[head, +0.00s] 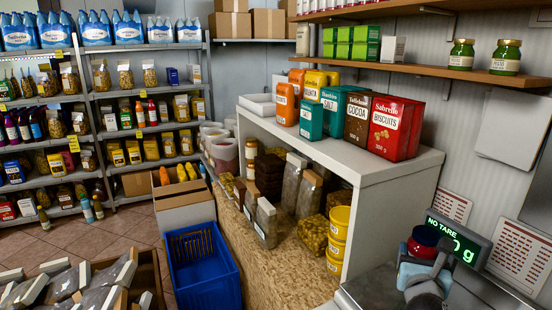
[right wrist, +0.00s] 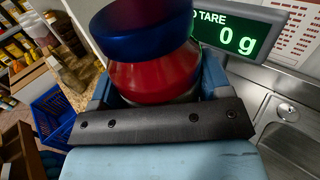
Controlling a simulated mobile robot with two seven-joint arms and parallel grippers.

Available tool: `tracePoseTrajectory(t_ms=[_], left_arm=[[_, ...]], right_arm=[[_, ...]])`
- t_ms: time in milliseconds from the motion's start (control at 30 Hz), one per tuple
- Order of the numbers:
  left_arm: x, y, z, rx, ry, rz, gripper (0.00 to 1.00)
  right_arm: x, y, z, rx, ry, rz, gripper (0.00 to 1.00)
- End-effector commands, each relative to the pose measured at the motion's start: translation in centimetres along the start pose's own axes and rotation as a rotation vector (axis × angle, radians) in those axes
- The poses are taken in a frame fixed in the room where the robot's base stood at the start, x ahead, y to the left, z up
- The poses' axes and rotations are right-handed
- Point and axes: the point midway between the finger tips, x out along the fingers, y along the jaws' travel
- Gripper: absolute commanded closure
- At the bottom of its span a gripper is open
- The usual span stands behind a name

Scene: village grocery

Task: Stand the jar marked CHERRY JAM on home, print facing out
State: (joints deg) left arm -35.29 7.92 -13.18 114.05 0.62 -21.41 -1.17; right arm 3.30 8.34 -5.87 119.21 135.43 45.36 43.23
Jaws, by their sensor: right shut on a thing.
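My right gripper (head: 424,262) is shut on a jar (head: 423,243) with a red body and a dark blue lid, at the lower right of the head view. In the right wrist view the jar (right wrist: 155,78) sits between the blue fingers, lid towards the top of the picture. It looks roughly upright and held up in front of the scale display. No print shows on its visible side, so I cannot read whether it is marked CHERRY JAM. I see no place marked home. My left gripper is not in view.
A scale display (head: 458,240) reading NO TARE and 0 g stands just behind the jar. A white shelf unit (head: 385,163) holds tins and bags. A blue crate (head: 203,265) is on the floor.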

Motion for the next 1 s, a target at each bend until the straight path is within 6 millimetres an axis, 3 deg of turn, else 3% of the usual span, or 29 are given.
tracePoseTrajectory(t_ms=[300,500,1000], left_arm=[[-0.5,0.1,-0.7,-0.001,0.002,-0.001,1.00],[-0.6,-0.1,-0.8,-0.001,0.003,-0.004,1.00],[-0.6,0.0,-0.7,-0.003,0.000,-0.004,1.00]], right_arm=[[-9.2,4.1,-6.5,-0.006,-0.003,0.301,0.77],[-13.1,5.4,-8.3,0.014,0.005,0.413,0.77],[-13.8,5.7,-8.6,0.021,0.006,0.433,0.77]])
